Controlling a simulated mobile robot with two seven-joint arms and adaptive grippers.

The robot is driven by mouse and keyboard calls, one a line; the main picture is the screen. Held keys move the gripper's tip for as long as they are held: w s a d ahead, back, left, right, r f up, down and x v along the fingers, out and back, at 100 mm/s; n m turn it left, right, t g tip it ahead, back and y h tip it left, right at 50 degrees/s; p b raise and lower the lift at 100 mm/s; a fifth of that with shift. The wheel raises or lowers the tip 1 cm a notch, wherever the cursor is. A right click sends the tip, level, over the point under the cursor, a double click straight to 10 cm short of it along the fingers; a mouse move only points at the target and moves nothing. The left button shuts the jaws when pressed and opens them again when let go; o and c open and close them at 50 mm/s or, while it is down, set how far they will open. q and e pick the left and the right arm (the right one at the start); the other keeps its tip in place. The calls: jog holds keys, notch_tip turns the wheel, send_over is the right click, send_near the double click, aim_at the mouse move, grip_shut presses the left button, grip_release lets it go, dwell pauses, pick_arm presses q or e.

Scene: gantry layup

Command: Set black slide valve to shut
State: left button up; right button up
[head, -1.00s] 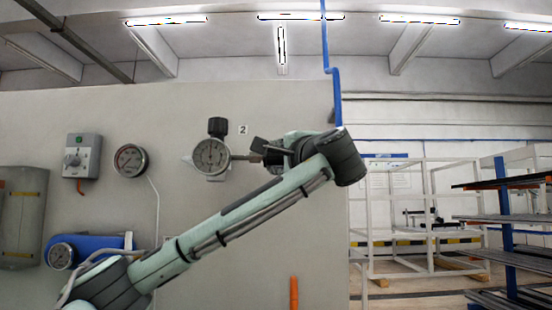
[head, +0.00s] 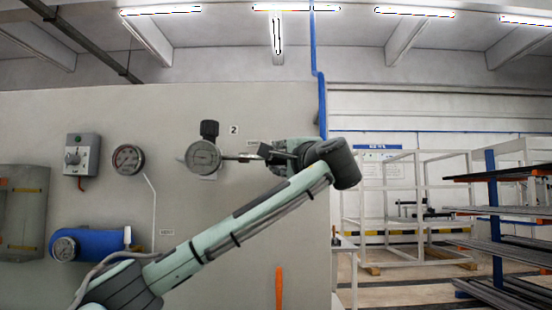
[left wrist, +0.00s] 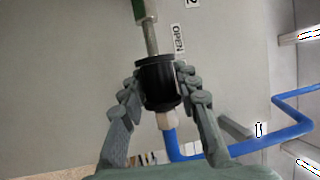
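The black slide valve (left wrist: 160,85) is a dark ribbed-edge sleeve on a metal stem, in the middle of the left wrist view. A small OPEN label (left wrist: 180,38) is on the wall beside the bare stem; the sleeve sits past it, towards the pale nut (left wrist: 168,120) and blue pipe. My left gripper (left wrist: 160,72) has one finger on each side of the sleeve, its fingertips against it, and appears shut on it. In the head view my left gripper (head: 272,153) is right of the round gauge (head: 203,156) and hides the sleeve. My right gripper is not in view.
The wall panel carries another gauge (head: 128,159), a grey switch box (head: 81,155) and a blue cylinder (head: 95,244). The blue pipe (head: 322,105) runs up the panel's right edge. White frames (head: 390,200) and a loaded rack (head: 495,215) stand farther right.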

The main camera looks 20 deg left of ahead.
pick_arm(q)
jog(key=shift+o, duration=1.4)
jog(key=shift+d, duration=0.25)
jog(key=shift+a, duration=0.1)
jog(key=v, duration=1.2)
jog(key=shift+f, duration=0.1)
